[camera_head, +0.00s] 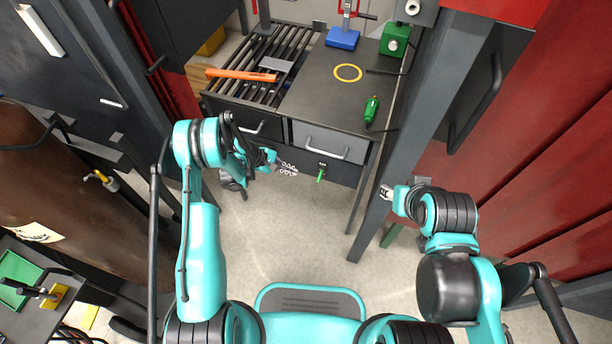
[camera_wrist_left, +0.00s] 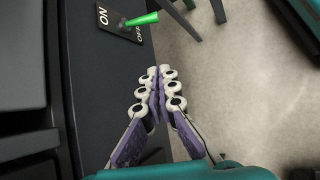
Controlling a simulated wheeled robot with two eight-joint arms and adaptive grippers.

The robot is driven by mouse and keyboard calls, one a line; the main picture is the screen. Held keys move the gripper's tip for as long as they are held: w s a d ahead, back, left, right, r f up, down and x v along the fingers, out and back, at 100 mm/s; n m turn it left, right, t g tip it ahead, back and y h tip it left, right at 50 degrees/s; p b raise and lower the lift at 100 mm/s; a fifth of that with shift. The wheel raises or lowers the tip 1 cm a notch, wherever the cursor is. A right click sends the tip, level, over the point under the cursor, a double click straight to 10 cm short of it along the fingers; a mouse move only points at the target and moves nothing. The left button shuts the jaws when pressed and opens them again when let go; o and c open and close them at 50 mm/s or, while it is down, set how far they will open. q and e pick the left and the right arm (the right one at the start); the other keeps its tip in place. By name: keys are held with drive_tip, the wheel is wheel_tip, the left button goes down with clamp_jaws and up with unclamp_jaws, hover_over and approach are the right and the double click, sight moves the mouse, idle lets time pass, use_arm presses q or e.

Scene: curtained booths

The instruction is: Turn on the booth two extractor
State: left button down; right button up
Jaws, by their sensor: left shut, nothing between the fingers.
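A green switch lever (camera_head: 321,174) sits on the dark front panel of the workbench, below its drawers, and points down. In the left wrist view the lever (camera_wrist_left: 140,19) sticks out from a black plate (camera_wrist_left: 104,16) marked ON and OFF, toward the OFF side. My left gripper (camera_head: 293,171) is shut and empty, just left of the lever and apart from it. Its closed fingertips show in the left wrist view (camera_wrist_left: 159,72), beside the dark panel. My right gripper (camera_head: 385,192) is near the grey post at right; its fingers are too small to judge. No booth number is readable.
The workbench (camera_head: 310,98) has slats, an orange bar (camera_head: 241,75), a green bottle-like tool (camera_head: 371,109) and two drawer handles. A grey post (camera_head: 398,135) stands right of it. Brown cylinder (camera_head: 60,190) at left. The floor (camera_head: 285,240) before the bench is clear.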

sight(320, 176)
use_arm(q)
drive_tip(key=b+x, duration=0.4)
drive_tip(key=x, duration=0.6)
drive_tip(key=r, duration=0.1)
drive_tip(key=s+d+r, duration=0.1)
drive_tip(key=s+r, duration=0.1)
drive_tip(key=shift+d+b, duration=0.25)
drive_tip(key=shift+b, duration=0.05)
drive_tip(key=shift+r, duration=0.1)
drive_tip(key=shift+n+g, duration=0.3)
drive_tip(key=shift+g, duration=0.2)
